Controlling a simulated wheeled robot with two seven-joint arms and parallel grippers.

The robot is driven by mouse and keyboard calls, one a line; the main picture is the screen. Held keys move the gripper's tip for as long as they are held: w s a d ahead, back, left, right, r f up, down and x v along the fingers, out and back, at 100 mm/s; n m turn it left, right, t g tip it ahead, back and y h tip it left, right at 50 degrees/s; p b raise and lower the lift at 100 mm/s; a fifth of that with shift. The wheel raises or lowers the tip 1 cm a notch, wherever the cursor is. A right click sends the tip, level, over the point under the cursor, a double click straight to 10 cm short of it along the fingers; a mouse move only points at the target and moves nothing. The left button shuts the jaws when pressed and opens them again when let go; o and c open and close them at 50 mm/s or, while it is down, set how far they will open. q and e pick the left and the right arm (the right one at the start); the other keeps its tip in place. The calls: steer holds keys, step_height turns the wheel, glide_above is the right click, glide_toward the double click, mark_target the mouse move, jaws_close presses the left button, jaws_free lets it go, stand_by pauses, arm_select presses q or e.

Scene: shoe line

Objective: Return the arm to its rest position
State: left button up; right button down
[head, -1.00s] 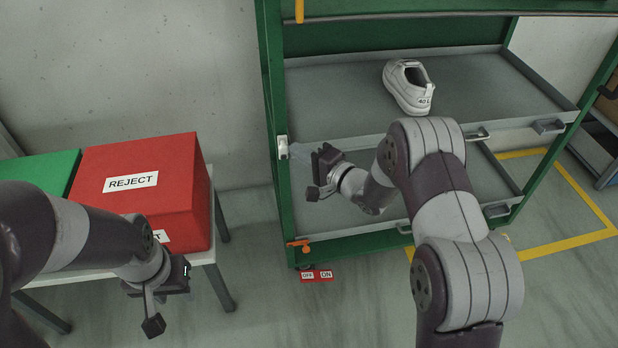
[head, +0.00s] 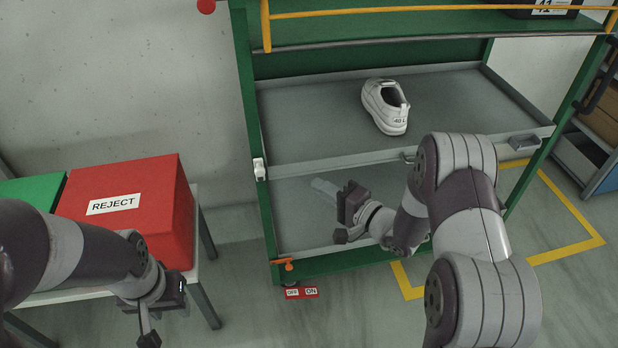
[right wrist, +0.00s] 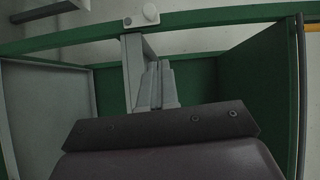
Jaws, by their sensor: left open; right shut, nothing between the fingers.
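My right arm reaches in from the lower right of the head view. Its gripper (head: 324,188) is in front of the green rack's lower shelf, apart from the shoe. In the right wrist view, its grey fingers (right wrist: 158,86) are together with nothing between them. My left gripper (head: 177,289) hangs beside the front right corner of the side table; its fingers are mostly hidden in the head view. A white shoe (head: 385,108) sits on the rack's middle shelf, above and beyond my right gripper.
The green rack (head: 251,118) has grey shelves and a yellow rail (head: 440,10) on top. A red REJECT box (head: 150,190) and a green box (head: 30,190) stand on the side table (head: 204,245).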

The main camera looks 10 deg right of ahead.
steer(key=shift+s, duration=0.25)
steer(key=shift+d, duration=0.15)
